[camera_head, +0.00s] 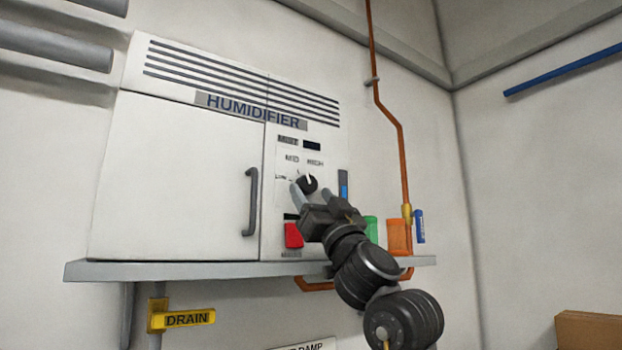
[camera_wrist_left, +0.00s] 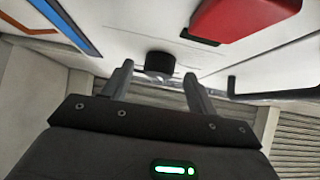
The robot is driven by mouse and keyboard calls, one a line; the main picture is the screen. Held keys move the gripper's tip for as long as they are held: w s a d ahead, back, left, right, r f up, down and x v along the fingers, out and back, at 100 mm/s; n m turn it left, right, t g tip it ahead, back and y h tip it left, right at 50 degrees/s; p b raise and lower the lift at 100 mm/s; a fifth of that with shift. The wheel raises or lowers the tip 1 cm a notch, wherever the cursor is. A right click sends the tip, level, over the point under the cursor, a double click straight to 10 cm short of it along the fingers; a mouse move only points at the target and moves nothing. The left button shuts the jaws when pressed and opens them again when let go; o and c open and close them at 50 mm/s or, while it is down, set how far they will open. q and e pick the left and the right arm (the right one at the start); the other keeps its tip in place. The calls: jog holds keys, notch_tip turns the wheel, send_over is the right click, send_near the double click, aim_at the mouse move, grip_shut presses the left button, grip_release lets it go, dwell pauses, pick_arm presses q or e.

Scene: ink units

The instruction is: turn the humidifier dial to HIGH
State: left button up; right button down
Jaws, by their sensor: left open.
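The white humidifier (camera_head: 180,175) stands on a wall shelf. Its black dial (camera_head: 307,184) is on the right-hand panel, below the MID and HIGH labels and right of LOW. A light mark on the dial points roughly upward; its exact setting is too small to tell. My left gripper (camera_head: 311,192) is open in front of the dial, partly covering its lower side. In the left wrist view the dial (camera_wrist_left: 159,63) shows between and just beyond the spread fingertips (camera_wrist_left: 158,72), with no contact visible. My right gripper is not in view.
A red switch (camera_head: 293,236) sits below the dial and also shows in the left wrist view (camera_wrist_left: 240,17). The grey shelf (camera_head: 170,269) holds green, orange and blue items right of the unit. A copper pipe (camera_head: 402,160) runs down the wall. A yellow DRAIN handle (camera_head: 185,319) is below.

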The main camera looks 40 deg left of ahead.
pick_arm(q)
jog(key=shift+w+a+r, duration=0.15)
jog(key=shift+a+r, duration=0.25)
jog(key=shift+r, duration=0.1)
jog(key=c, duration=1)
jog(key=shift+f+m+t+h+b, duration=0.1)
jog(key=shift+m+t+h+b, duration=0.3)
jog(key=shift+m+t, duration=0.5)
jog(key=m+t+h+b, duration=0.3)
jog(key=m+b, duration=0.1)
jog(key=m, duration=0.1)
jog(key=s+m+t+h+b, duration=0.1)
jog(key=m+t+h+b, duration=0.2)
jog(key=m+b, duration=0.1)
jog(key=m+t+h+b, duration=0.3)
jog(key=m+h+b, duration=0.1)
jog(key=m, duration=0.3)
jog(key=shift+s+a, duration=0.2)
jog(key=shift+a, duration=0.05)
jog(key=shift+r+m+t+h+b, duration=0.35)
jog(key=shift+m+h+b, duration=0.45)
jog(key=shift+m+b, duration=0.15)
jog(key=shift+r, duration=0.1)
